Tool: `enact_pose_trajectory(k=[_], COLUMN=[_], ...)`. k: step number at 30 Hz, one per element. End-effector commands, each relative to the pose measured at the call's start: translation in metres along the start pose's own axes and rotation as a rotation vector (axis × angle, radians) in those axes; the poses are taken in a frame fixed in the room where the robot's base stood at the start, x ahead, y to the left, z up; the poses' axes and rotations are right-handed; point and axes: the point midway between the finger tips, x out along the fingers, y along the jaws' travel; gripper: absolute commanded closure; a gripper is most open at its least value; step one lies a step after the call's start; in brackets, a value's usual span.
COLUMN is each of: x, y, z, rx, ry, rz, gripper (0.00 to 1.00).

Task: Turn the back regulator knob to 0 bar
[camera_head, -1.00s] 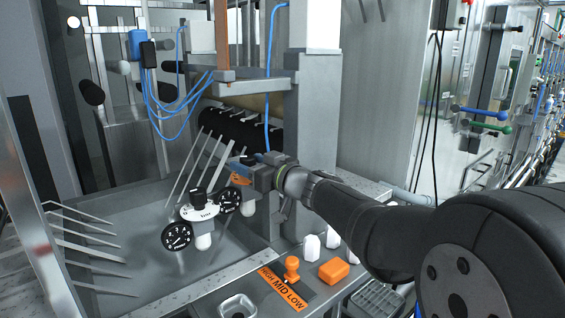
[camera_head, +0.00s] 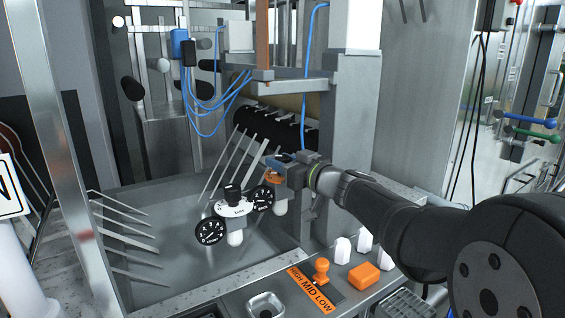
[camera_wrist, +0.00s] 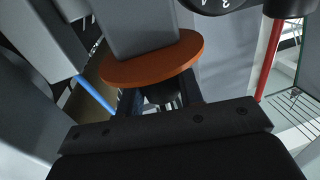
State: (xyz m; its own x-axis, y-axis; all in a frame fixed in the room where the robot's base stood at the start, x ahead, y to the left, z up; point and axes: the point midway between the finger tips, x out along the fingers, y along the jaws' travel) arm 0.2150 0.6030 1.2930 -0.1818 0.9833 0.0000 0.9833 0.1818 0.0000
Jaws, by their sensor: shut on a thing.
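The back regulator shows as an orange disc (camera_head: 272,179) at the post's left side in the head view; it fills the middle of the wrist view (camera_wrist: 150,62). My gripper (camera_head: 277,166) is at this disc, shut on the back regulator knob. The dark knob (camera_wrist: 162,96) shows only in part between my fingers, and its pointer and scale are hidden. The front regulator (camera_head: 234,207), with a white dial plate and black knob, is just left of and below my gripper. Its two black gauges (camera_head: 209,231) are beside it. I cannot read the back regulator's pressure.
A steel basin (camera_head: 190,272) lies below the regulators, with thin metal rods at left. A grey post (camera_head: 352,120) stands right behind my gripper. An orange lever (camera_head: 321,268) on a HIGH MID LOW plate and an orange block (camera_head: 364,276) are on the front panel.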

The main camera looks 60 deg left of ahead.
Motion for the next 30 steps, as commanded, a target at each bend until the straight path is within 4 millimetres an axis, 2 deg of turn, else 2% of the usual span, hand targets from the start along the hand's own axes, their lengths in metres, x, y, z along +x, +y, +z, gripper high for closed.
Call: enact_pose_trajectory(k=[18, 30], x=[0.0003, -0.0002], y=[0.0016, 0.0003], z=[0.0013, 0.0008], rx=[0.001, 0.0], ry=[-0.001, -0.001], rz=[-0.432, -0.6], gripper=[0.89, 0.89])
